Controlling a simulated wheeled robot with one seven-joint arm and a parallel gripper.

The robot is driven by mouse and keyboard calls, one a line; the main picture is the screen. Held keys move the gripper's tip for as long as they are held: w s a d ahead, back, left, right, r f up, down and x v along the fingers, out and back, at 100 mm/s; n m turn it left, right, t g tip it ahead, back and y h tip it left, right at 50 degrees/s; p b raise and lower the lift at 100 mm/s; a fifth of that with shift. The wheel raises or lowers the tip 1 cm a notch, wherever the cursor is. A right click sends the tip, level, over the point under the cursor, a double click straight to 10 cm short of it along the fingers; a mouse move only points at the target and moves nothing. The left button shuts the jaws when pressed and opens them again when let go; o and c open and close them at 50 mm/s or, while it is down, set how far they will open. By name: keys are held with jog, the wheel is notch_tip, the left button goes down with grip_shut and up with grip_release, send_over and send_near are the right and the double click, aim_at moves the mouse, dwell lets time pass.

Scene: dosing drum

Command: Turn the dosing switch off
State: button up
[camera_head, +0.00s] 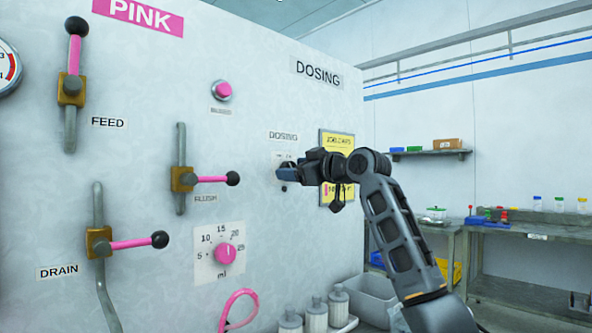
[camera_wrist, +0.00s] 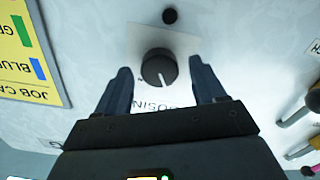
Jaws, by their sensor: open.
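The dosing switch is a round black knob with a white pointer line; in the wrist view the knob (camera_wrist: 158,68) sits on a pale plate (camera_wrist: 140,42) on the panel. My gripper (camera_wrist: 163,80) is open, with one finger on each side of the knob and a gap showing on both sides. Whether the fingertips reach past the knob's face is hard to tell. In the head view my gripper (camera_head: 284,173) is at the panel under the small DOSING label (camera_head: 283,135) and hides most of the switch. The plate's position markings are mostly hidden.
Left of the switch are a pink ml dial (camera_head: 225,254), a flush lever (camera_head: 212,179), a feed lever (camera_head: 75,45) and a drain lever (camera_head: 130,243). A pink button (camera_head: 222,90) is above left. A yellow job card (camera_head: 338,143) hangs close on the right.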

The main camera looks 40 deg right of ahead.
jog(key=s, duration=0.7)
jog(key=shift+s+d+b, duration=0.15)
jog(key=shift+s+b, duration=0.2)
jog(key=shift+b, duration=0.1)
jog(key=shift+s, duration=0.1)
